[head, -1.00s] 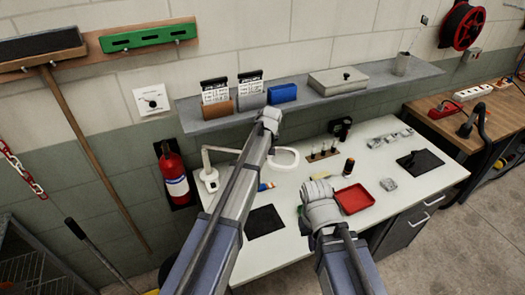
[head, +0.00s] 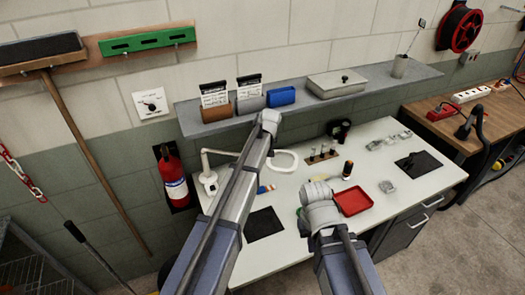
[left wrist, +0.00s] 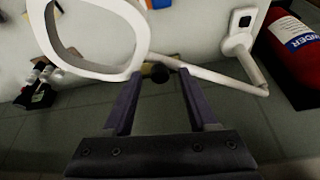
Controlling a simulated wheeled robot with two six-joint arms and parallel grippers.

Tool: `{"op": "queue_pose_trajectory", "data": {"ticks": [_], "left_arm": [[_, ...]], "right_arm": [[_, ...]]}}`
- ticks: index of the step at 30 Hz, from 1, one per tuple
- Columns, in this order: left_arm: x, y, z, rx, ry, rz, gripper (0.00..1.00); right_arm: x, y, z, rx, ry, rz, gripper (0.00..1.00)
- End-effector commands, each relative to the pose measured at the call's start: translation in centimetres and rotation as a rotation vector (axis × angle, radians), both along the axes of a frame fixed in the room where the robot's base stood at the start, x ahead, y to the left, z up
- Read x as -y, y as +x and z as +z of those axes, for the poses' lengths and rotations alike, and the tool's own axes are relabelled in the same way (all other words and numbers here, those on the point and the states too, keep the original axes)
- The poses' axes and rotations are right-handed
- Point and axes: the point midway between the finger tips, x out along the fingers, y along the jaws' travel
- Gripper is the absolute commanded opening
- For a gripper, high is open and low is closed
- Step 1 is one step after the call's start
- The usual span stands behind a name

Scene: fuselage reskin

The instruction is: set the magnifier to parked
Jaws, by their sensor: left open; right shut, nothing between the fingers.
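The magnifier is a white ring head (head: 285,161) on a jointed arm, with its base (head: 209,181) at the table's left back. In the left wrist view its ring (left wrist: 136,30) is at upper left and its arm runs right to the base. My left gripper (left wrist: 158,88) is open, with its two fingers pointing at the ring's arm side. In the head view my left forearm hides part of the magnifier's arm. My right gripper (head: 317,192) is shut and empty above the table, its fingertips mostly hidden.
A red tray (head: 354,202), a dark bottle (head: 347,170) and black mats stand on the white table. A shelf with boxes (head: 337,83) runs along the wall behind. A red extinguisher (head: 173,178) hangs left of the table.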

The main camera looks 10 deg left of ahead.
Motion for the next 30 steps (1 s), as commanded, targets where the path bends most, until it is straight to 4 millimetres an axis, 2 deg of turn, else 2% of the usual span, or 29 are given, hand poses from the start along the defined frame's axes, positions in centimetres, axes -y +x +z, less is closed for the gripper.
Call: {"op": "queue_pose_trajectory", "data": {"ticks": [15, 26, 30], "left_arm": [[1.1, -2.3, 6.3, 0.0, 0.001, -0.002, 0.59], [1.2, -2.5, 6.6, 0.0, 0.0, 0.0, 0.59], [1.2, -3.5, 6.9, -0.003, -0.001, -0.015, 0.44]], "right_arm": [[0.0, 0.0, 6.3, 0.0, 0.002, -0.01, 0.0], [0.0, 0.0, 6.6, 0.001, 0.002, -0.012, 0.0], [0.0, 0.0, 6.9, 0.001, 0.002, -0.012, 0.0]]}}
